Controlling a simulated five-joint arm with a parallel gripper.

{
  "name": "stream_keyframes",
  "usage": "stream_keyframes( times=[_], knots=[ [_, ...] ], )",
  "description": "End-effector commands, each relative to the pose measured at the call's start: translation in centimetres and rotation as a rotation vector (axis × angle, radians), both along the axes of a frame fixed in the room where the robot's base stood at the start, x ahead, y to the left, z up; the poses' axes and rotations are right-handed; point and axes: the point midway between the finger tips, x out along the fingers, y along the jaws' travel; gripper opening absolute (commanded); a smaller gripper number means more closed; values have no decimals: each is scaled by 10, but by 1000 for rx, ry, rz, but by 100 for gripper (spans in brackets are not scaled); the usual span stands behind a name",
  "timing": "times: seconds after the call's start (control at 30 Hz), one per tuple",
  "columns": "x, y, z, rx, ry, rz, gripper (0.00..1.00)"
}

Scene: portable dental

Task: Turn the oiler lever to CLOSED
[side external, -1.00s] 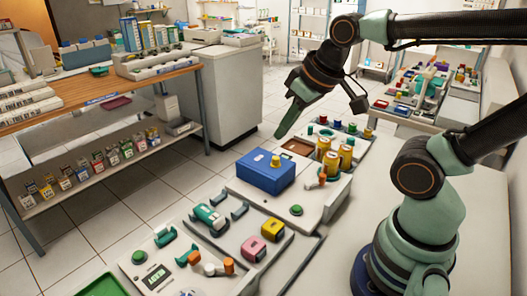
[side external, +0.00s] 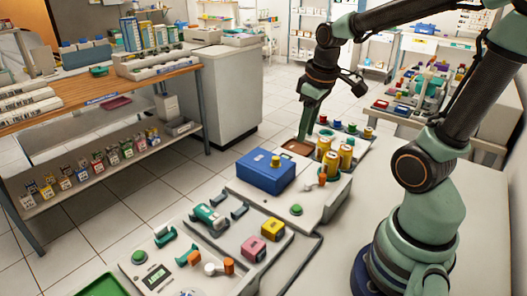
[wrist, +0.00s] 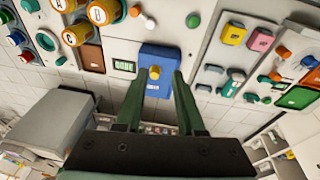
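A blue box (side external: 265,178) with a yellow knob (side external: 276,161) stands on a white console; both show in the wrist view, the box (wrist: 154,88) beyond my fingers. An orange-and-white lever (side external: 317,181) sits beside the box; it shows small near the top of the wrist view (wrist: 136,11). Another orange-and-white lever (side external: 220,268) is on the front console. I cannot tell which is the oiler lever, nor read its setting. My gripper (side external: 304,136) points down near the brown panel, behind the box in the side view. Its fingers (wrist: 160,78) are apart with nothing between them.
Several yellow cylinders (side external: 346,157) stand close to the right of my gripper. A brown panel (side external: 296,148) lies just below it. Pink (side external: 254,248) and yellow (side external: 272,229) blocks are on the front console. The tiled floor left of the consoles is clear.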

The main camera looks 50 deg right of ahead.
Motion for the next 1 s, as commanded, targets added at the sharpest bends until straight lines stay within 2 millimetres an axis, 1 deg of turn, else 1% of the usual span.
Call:
stream_keyframes(
  times=[0.03,0.1,0.2,0.3,0.4,0.57,0.67,0.9,1.0],
  knots=[
    [-4,-18,-10,8,50,-4,38],
    [-9,-37,-22,20,104,10,38],
    [-17,-58,-35,40,157,29,38],
    [-23,-71,-44,57,189,44,38],
    [-25,-76,-48,64,202,53,38],
    [-26,-77,-61,68,208,55,38],
    [-27,-76,-77,69,209,55,38],
    [-27,-76,-123,69,210,55,38],
    [-27,-76,-139,68,208,55,38]
  ],
)
